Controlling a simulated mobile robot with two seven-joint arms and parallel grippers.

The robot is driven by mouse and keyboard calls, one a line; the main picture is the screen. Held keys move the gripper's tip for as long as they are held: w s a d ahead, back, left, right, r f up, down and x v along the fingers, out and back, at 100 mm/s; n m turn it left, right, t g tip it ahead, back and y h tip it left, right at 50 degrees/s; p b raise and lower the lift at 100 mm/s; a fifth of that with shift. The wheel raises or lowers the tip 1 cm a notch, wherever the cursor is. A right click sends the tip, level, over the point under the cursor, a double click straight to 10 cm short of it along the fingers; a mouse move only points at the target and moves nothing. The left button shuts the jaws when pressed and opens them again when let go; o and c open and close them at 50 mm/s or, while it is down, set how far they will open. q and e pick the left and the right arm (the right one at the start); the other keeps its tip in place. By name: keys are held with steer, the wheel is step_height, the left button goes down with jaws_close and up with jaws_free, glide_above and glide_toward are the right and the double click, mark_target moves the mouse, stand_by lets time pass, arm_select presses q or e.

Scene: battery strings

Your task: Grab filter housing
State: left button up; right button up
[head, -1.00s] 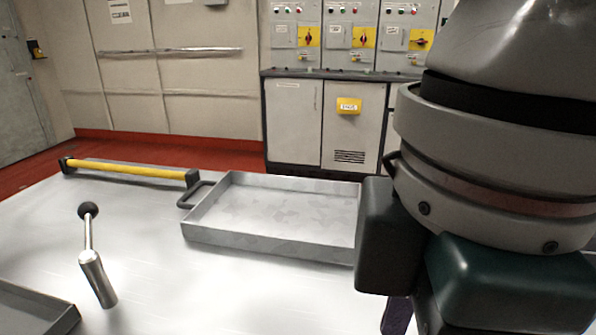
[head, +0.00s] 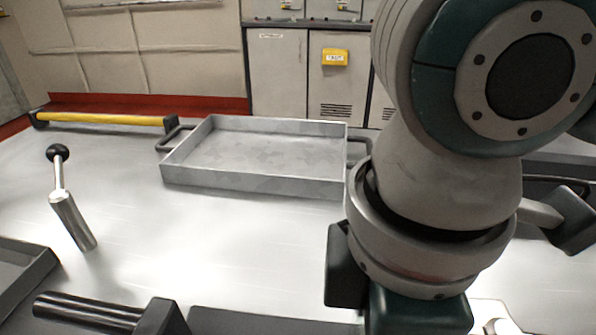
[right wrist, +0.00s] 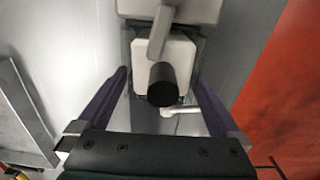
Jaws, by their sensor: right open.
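In the right wrist view, my right gripper (right wrist: 160,82) is open, with a purple finger on either side. Between and beyond the fingers is a pale block-like body (right wrist: 178,58) with a black round cylinder (right wrist: 161,84) on it and a grey lever-like part above. This may be the filter housing; I cannot tell for sure. The fingers appear apart from it, with no grip visible. In the head view my right wrist hides the gripper and most of what is under it; a small pale part (head: 494,312) shows at the bottom edge. My left gripper is not in view.
A grey open tray (head: 250,180) stands empty on the pale metal table. A metal lever with a black ball knob (head: 72,220) stands left. A yellow bar (head: 105,119) lies along the back. Dark handle-like parts (head: 90,308) lie at the front.

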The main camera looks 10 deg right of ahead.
steer(key=shift+r, duration=0.15)
jaws_close()
stand_by(0.6)
